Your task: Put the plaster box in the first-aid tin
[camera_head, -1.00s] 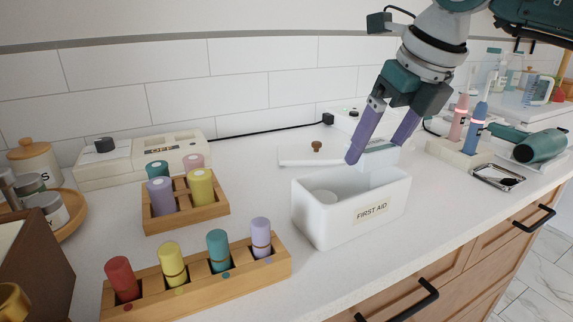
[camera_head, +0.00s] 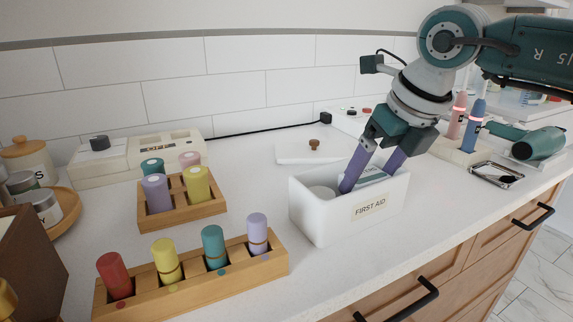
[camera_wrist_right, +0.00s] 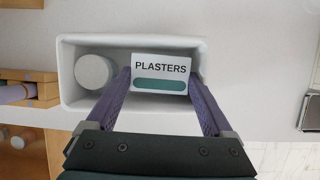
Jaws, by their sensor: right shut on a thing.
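The white first-aid tin (camera_head: 323,219) stands open on the counter with its "FIRST AID" label facing front. My right gripper (camera_head: 367,184) reaches down into the tin from above. It is shut on the plaster box (camera_wrist_right: 160,70), a white box with a teal band marked "PLASTERS", which lies between the two purple fingers. In the head view the plaster box (camera_head: 372,175) shows only partly, inside the tin and behind the near finger. I cannot tell whether it touches the tin's floor. A white round roll (camera_wrist_right: 94,71) sits in the tin beside it. My left gripper is not in view.
The tin's lid (camera_head: 297,152) with a brown knob lies behind the tin. Wooden racks with coloured bottles (camera_head: 190,265) stand at left. A toothbrush stand (camera_head: 458,150), a small tray (camera_head: 497,174) and a hair dryer (camera_head: 535,144) are at right.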

